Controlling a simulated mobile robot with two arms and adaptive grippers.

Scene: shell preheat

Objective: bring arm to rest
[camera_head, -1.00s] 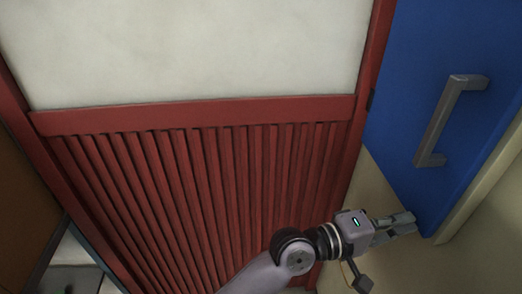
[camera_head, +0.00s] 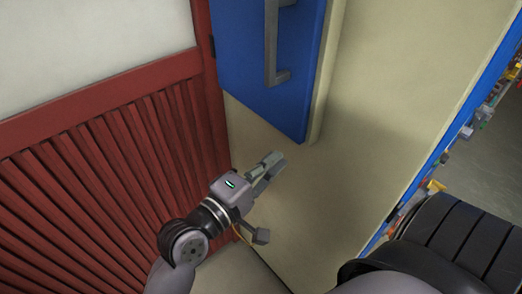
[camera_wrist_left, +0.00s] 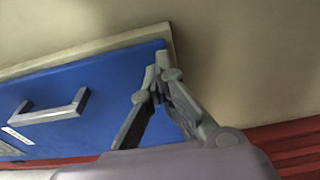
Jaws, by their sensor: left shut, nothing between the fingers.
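My left gripper (camera_head: 270,167) reaches in from the bottom of the head view, its fingers together and empty. Its tips show just below and left of the lower corner of a blue door (camera_head: 300,105). In the left wrist view, the fingertips (camera_wrist_left: 158,65) meet in front of the right end of the blue door (camera_wrist_left: 110,95). I cannot tell whether they touch it. My right gripper is in neither view.
The blue door carries a grey handle (camera_head: 272,50). A red slatted panel (camera_head: 95,180) with a pale upper part stands at left. A bare beige surface (camera_head: 370,110) lies right of the door. Beyond its blue edge, a shelf-like strip holds small colourful items (camera_head: 435,187).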

